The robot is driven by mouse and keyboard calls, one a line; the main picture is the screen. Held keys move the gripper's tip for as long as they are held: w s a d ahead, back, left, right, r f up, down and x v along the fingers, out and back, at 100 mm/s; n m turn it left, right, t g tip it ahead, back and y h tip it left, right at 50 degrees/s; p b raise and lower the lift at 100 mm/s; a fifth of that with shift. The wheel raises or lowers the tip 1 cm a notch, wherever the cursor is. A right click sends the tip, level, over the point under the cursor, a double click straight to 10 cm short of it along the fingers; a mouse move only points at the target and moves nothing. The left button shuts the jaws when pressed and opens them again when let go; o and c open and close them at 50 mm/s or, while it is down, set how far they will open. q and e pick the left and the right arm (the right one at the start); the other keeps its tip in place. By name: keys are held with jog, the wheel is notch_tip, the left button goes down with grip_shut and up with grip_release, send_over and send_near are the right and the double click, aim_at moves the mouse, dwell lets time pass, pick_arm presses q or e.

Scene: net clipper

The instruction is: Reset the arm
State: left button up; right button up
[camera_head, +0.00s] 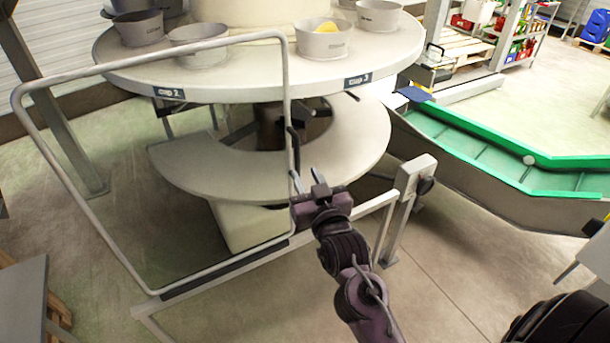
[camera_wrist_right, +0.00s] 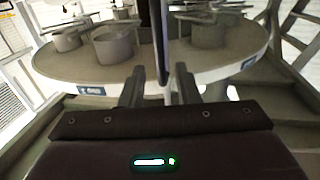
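My right gripper (camera_head: 308,184) is at the centre of the head view, just in front of the lower part of a grey tubular frame (camera_head: 286,100). Its two fingers stand apart, and the right wrist view also shows the gripper (camera_wrist_right: 160,88) with a gap between the fingertips. A dark upright bar (camera_wrist_right: 161,38) shows in that gap. I cannot tell whether it lies between the fingers or just beyond them. Nothing is clearly clamped. My left gripper is not in view.
A round table (camera_head: 230,85) carries several grey cups, one cup (camera_head: 323,40) holding something yellow. A lower curved shelf (camera_head: 215,172) lies beneath. A rail with a post (camera_head: 405,205) stands right of the gripper. A green-edged conveyor (camera_head: 480,150) is at right.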

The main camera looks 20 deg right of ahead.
dwell(0.3)
jog(key=s+a+f+n+g+y, duration=0.1)
jog(key=a+f+g, duration=0.1)
jog(key=f, duration=1)
jog(key=s+a+f+n+g+y, duration=0.1)
jog(key=a+f+g, duration=0.2)
jog(key=f, duration=0.9)
jog(key=s+a+f+g, duration=0.15)
jog(key=s+f, duration=0.25)
jog(key=f, duration=0.5)
jog(key=s+f+g, duration=0.2)
jog(key=s+f, duration=0.3)
jog(key=f, duration=0.3)
jog(key=s+d+f+g, duration=0.2)
jog(key=s+f, duration=0.4)
jog(key=s, duration=0.4)
jog(key=s+d+f+n+g, duration=0.1)
jog(key=s+d+f+g, duration=0.1)
jog(key=s+f, duration=0.5)
jog(key=s+d+f+g, duration=0.2)
jog(key=s+f+g, duration=0.2)
jog(key=s, duration=1.1)
notch_tip(320, 180, down, 4)
jog(key=shift+r+n, duration=0.25)
jog(key=shift+n, duration=0.15)
